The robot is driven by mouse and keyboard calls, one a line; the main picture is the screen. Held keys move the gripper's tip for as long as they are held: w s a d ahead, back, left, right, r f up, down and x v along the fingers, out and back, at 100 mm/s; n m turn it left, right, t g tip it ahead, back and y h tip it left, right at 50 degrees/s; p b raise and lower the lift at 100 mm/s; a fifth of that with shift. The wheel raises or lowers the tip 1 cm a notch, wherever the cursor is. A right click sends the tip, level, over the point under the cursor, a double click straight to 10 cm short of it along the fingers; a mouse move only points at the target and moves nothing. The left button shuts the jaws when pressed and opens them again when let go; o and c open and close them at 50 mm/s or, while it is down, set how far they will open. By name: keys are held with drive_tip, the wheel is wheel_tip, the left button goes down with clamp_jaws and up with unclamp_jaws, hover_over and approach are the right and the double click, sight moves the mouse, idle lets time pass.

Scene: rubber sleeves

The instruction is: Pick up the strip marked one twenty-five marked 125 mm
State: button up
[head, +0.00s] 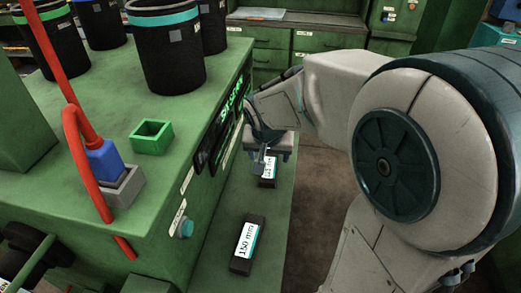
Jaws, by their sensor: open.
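A dark strip with a white label (268,180) lies on the narrow green ledge, just under and in front of my gripper (262,154). Its label is partly hidden by the gripper, so I cannot read the whole marking. A second dark strip (247,244) lies nearer on the same ledge; its white label reads 150 mm. My gripper is open and points down over the farther strip. I cannot tell whether its fingers touch that strip.
Brown floor lies right.

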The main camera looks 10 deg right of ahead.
approach(269, 170)
drive_tip(key=shift+s+d+f, duration=0.1)
drive_tip(key=shift+d+f, duration=0.05)
drive_tip(key=shift+f, duration=0.45)
drive_tip(key=shift+w+b+x, duration=0.15)
drive_tip(key=shift+x, duration=1.15)
drive_tip(key=shift+w+b+x, duration=0.15)
drive_tip(key=shift+x, duration=1.15)
drive_tip(key=shift+r, duration=0.1)
drive_tip(key=c, duration=1.1)
